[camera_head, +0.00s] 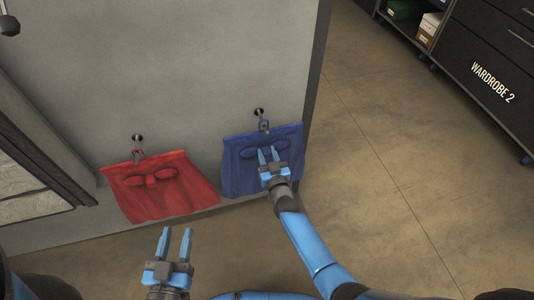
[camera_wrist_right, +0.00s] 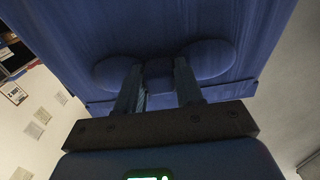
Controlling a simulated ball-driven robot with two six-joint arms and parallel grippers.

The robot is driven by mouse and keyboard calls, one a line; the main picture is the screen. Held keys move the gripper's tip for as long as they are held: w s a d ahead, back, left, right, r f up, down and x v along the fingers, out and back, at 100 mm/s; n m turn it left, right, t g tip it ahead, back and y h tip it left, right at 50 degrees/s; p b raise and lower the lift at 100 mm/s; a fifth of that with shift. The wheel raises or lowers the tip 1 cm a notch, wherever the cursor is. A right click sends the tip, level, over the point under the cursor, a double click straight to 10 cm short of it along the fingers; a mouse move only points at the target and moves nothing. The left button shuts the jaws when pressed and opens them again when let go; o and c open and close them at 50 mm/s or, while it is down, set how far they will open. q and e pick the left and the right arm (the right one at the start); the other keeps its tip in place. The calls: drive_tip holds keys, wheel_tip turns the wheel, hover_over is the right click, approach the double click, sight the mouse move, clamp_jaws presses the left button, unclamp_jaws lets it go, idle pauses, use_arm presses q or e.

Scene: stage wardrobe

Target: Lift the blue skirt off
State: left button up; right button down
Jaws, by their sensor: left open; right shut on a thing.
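The blue skirt (camera_head: 238,178) hangs from a hook (camera_head: 259,112) on the grey wall, with a small hanger loop (camera_head: 264,126) at its top. It has a bow-like shape on its front. My right gripper (camera_head: 266,152) is at that bow and shut on its middle knot. In the right wrist view the right gripper (camera_wrist_right: 158,85) has a finger on each side of the blue knot (camera_wrist_right: 158,72), with the skirt (camera_wrist_right: 130,22) filling the upper view. My left gripper (camera_head: 177,232) is open and empty, below the red skirt and apart from it.
A red skirt (camera_head: 140,204) hangs on another hook (camera_head: 137,138) to the left of the blue one. The grey wall (camera_head: 210,60) ends just right of the blue skirt. A dark wardrobe (camera_head: 490,80) stands at the upper right. The floor (camera_head: 400,190) between is clear.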

drive_tip(key=p+v, duration=0.4)
drive_tip(key=v, duration=0.4)
drive_tip(key=shift+s+r, duration=0.2)
drive_tip(key=shift+s, duration=0.1)
idle(0.9)
drive_tip(key=shift+s+d, duration=0.1)
drive_tip(key=shift+s, duration=0.05)
idle(0.4)
drive_tip(key=p+v, duration=0.6)
drive_tip(key=v, duration=0.9)
drive_tip(key=shift+s, duration=0.3)
